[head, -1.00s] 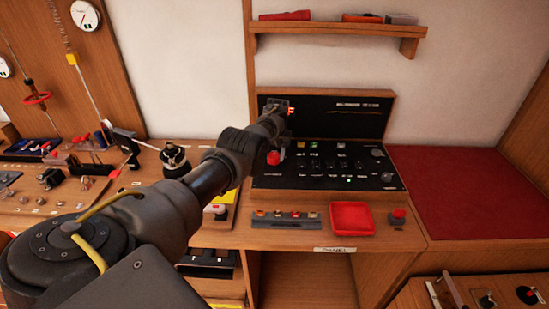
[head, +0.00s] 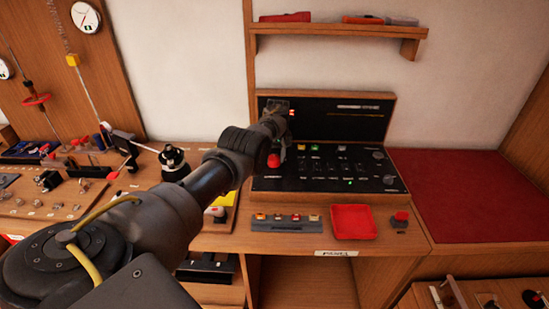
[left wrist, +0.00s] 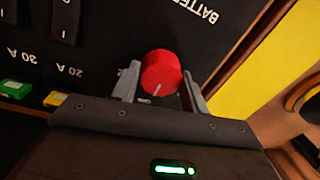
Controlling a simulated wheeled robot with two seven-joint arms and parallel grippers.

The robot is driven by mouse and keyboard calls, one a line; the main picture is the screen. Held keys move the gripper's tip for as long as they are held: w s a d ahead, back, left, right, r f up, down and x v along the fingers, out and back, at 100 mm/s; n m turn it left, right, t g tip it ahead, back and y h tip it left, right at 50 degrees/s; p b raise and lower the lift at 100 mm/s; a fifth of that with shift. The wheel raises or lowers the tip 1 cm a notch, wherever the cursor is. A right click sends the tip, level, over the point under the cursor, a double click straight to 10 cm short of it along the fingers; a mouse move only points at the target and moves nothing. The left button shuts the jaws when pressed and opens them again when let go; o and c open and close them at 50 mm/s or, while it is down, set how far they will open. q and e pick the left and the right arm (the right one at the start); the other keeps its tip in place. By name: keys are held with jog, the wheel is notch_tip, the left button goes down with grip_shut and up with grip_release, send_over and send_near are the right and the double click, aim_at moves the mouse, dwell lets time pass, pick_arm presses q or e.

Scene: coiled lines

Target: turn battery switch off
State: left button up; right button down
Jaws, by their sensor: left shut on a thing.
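The battery switch is a round red knob (head: 274,160) at the left end of the black panel (head: 318,179). In the left wrist view the red knob (left wrist: 161,72) sits between the two fingers of my left gripper (left wrist: 160,88), which is shut on it. A short white mark shows on the knob's lower part there, and upside-down "BATTERY" lettering (left wrist: 196,10) is printed nearby. In the head view my left gripper (head: 281,149) is at the knob, partly hidden by its own wrist. My right gripper is not in view.
Small green (left wrist: 15,88) and yellow (left wrist: 54,99) pieces sit by the 30 A and 20 A labels. A red tray (head: 353,234) and a red-topped button (head: 401,220) stand in front of the panel. A shelf (head: 330,30) hangs above. The red surface (head: 455,195) at right is clear.

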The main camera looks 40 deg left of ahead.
aim_at(276, 157)
pick_arm(q)
jog(key=o, duration=1)
jog(key=shift+s+d+r, duration=0.1)
notch_tip(276, 157, up, 11)
jog(key=shift+w+d, duration=0.2)
jog(key=shift+w, duration=0.05)
